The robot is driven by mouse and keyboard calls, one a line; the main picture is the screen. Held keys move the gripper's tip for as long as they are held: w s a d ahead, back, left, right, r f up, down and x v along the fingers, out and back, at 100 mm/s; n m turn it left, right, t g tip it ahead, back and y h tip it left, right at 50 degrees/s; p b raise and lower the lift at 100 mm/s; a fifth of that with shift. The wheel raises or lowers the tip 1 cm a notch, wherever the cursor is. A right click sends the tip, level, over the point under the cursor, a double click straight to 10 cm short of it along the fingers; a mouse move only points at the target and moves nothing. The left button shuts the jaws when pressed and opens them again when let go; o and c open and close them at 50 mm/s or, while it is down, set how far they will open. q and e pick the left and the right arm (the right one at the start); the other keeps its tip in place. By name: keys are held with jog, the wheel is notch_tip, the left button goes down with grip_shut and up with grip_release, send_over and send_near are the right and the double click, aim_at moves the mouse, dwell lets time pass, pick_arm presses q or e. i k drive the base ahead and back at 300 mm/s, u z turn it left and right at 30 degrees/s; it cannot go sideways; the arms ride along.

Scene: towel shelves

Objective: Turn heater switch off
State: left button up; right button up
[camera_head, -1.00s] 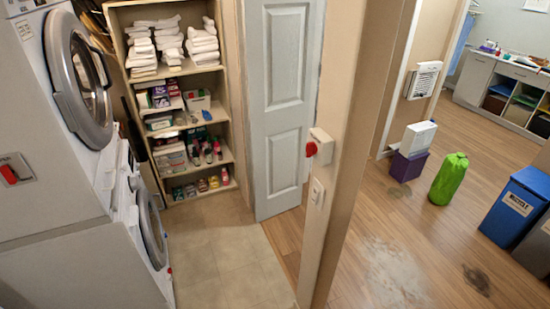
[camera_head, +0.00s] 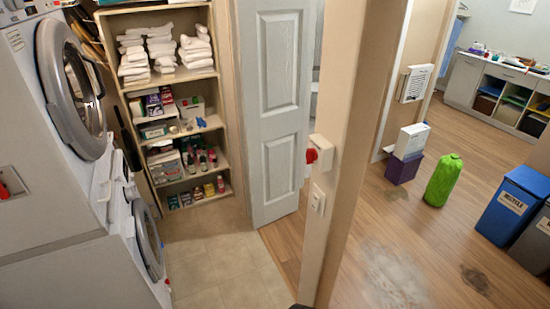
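A white switch box (camera_head: 323,153) with a red knob (camera_head: 312,156) on its left side is mounted on the narrow wall end in the middle. Below it is a white wall switch plate (camera_head: 317,199). Another red switch (camera_head: 4,191) shows on a grey panel at the left edge, partly cut off. I cannot tell from labels which of these is the heater switch. A white vented unit (camera_head: 415,83) hangs on the wall at the right.
Stacked washing machines (camera_head: 75,95) stand at the left. Behind are shelves (camera_head: 183,79) with towels and bottles, beside a grey door (camera_head: 276,110). At the right are a purple box (camera_head: 403,170), a green bag (camera_head: 444,180) and a blue bin (camera_head: 513,205). The tiled floor is clear.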

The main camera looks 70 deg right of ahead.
aim_at(311, 156)
jog(key=i, duration=0.9)
jog(key=z, duration=2.75)
